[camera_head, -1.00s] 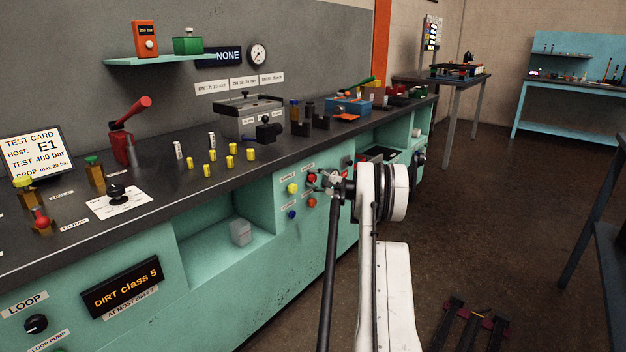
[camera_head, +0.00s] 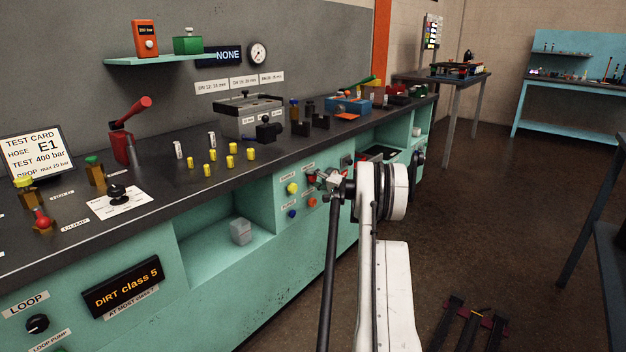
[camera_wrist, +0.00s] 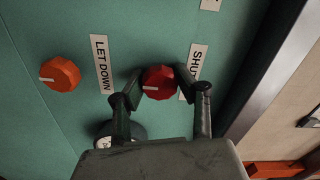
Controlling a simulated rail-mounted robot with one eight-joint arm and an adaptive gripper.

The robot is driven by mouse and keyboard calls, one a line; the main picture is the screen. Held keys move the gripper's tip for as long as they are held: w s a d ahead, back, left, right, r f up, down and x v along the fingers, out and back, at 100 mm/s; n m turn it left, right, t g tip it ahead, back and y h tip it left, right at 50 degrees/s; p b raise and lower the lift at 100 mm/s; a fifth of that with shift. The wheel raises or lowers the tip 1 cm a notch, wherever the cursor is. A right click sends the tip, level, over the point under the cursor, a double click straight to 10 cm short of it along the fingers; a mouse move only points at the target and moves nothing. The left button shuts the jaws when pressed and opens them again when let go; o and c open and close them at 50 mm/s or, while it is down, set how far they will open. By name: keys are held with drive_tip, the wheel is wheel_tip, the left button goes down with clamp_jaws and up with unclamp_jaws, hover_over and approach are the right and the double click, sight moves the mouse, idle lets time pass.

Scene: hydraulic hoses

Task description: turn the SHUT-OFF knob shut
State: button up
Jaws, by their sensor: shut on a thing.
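The red SHUT-OFF knob (camera_wrist: 159,79) is on the teal panel in the wrist view, between the two fingertips of my gripper (camera_wrist: 158,85). Its white mark points left in that view. The label (camera_wrist: 194,71) beside it reads "SHU", the rest hidden behind a finger. My gripper is shut on this knob, one finger on each side. In the head view, my gripper (camera_head: 328,180) is at the bench's front panel, and it mostly hides the red knob.
An orange knob (camera_wrist: 60,74) with a LET DOWN label (camera_wrist: 102,64) is left of the red one in the wrist view. A dark round part (camera_wrist: 136,130) is partly hidden behind my gripper. Yellow (camera_head: 292,188) and blue (camera_head: 292,213) buttons are nearby.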

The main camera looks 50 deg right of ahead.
idle(0.4)
drive_tip(key=o, duration=1.2)
drive_tip(key=shift+s, duration=0.1)
drive_tip(key=s, duration=1.2)
drive_tip(key=shift+a, duration=0.3)
drive_tip(key=shift+w, duration=0.1)
